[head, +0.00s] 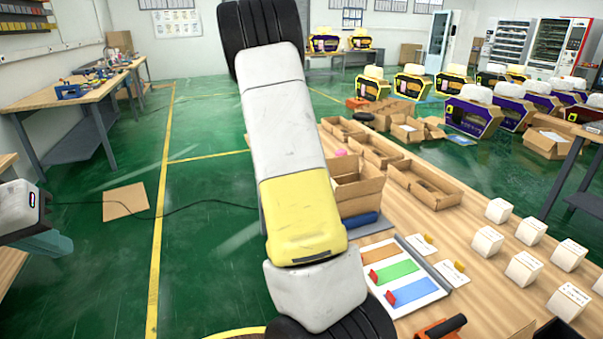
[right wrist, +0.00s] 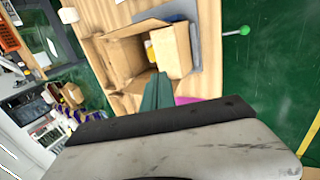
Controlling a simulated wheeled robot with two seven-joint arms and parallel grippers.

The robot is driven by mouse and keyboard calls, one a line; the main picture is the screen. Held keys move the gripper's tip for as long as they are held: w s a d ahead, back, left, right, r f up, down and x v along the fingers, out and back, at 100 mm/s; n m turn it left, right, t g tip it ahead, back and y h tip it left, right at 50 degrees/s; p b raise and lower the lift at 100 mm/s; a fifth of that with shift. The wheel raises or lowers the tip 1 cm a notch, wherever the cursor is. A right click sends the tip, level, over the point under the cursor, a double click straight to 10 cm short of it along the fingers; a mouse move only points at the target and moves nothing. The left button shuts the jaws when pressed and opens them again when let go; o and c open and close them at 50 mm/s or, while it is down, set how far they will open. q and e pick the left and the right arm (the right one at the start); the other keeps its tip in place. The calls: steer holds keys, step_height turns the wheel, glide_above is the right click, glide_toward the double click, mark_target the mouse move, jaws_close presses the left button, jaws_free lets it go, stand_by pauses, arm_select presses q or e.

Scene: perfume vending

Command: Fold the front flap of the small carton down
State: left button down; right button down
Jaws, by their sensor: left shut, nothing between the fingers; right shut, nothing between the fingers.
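The small carton (head: 362,192) is an open brown box on the wooden table, partly hidden behind my arm in the head view. In the right wrist view the carton (right wrist: 124,62) shows its open top with flaps standing out, and something yellow lies inside. A flap (right wrist: 173,50) on its right side stands near my right fingertips; I cannot tell if they touch. My right gripper (right wrist: 158,82) is shut and empty, its teal fingers pointing at the carton's near edge. In the head view it is hidden. My left gripper (head: 66,244) is shut and empty at the far left, away from the table.
Shallow cardboard trays (head: 425,184) stand behind and right of the carton. A dark blue roll (head: 361,221) lies in front of it. A board with coloured strips (head: 408,283) and several white boxes (head: 487,241) occupy the near table. Green floor is open at left.

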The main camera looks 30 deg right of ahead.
steer(key=x, duration=1.3)
steer(key=shift+d+f, duration=0.15)
steer(key=shift+d, duration=0.15)
steer(key=shift+d, duration=0.15)
steer(key=shift+s+d+f+y, duration=0.1)
steer(key=shift+d+f+y, duration=0.2)
steer(key=shift+y, duration=0.4)
steer(key=shift+d+f+y, duration=0.1)
steer(key=shift+d+y, duration=0.3)
steer(key=shift+y, duration=0.3)
steer(key=shift+d+f+t+y, duration=0.35)
steer(key=shift+f+y, duration=0.35)
steer(key=shift+y, duration=0.5)
steer(key=shift+d+f, duration=0.1)
